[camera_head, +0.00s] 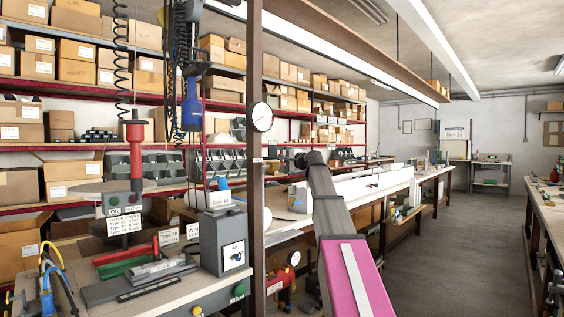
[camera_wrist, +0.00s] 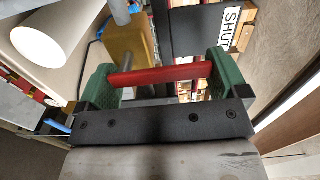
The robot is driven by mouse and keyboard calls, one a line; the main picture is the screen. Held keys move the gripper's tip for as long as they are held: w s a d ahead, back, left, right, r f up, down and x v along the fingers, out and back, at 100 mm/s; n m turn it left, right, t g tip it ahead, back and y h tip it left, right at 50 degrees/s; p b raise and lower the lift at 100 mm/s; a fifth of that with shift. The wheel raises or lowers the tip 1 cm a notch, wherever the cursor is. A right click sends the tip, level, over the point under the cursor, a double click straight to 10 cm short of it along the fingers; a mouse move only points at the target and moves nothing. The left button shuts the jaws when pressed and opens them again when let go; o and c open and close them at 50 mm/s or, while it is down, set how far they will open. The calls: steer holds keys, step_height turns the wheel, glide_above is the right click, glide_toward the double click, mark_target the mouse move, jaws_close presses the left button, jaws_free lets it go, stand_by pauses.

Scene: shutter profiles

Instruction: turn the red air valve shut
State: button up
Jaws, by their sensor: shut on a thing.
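In the wrist view, the red valve handle (camera_wrist: 160,75) is a straight red bar lying across the gap between my fingers. My gripper (camera_wrist: 158,77) has green finger pads and is shut on this bar, with one pad at each end of it. A brass-coloured block (camera_wrist: 130,42) and a grey rod show just behind the bar. A white label reading "SHUT" (camera_wrist: 231,26) is at the upper right, beyond the right finger. In the head view, red fittings (camera_head: 285,278) with a round gauge show under the bench edge; I cannot make out my gripper or the handle there.
In the wrist view, a large white cylinder (camera_wrist: 45,32) is close at the upper left. In the head view, a dark upright post (camera_head: 254,150) stands left of my arm. The workbench (camera_head: 160,300) at left carries tools and fixtures. The aisle floor (camera_head: 440,240) at right is clear.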

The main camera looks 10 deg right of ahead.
steer(key=shift+d+m, duration=0.1)
steer(key=shift+m, duration=0.2)
steer(key=o, duration=0.9)
steer(key=shift+o, duration=0.2)
steer(key=v, duration=1)
steer(key=shift+s+d, duration=0.2)
steer(key=shift+s, duration=0.1)
steer(key=shift+f, duration=0.15)
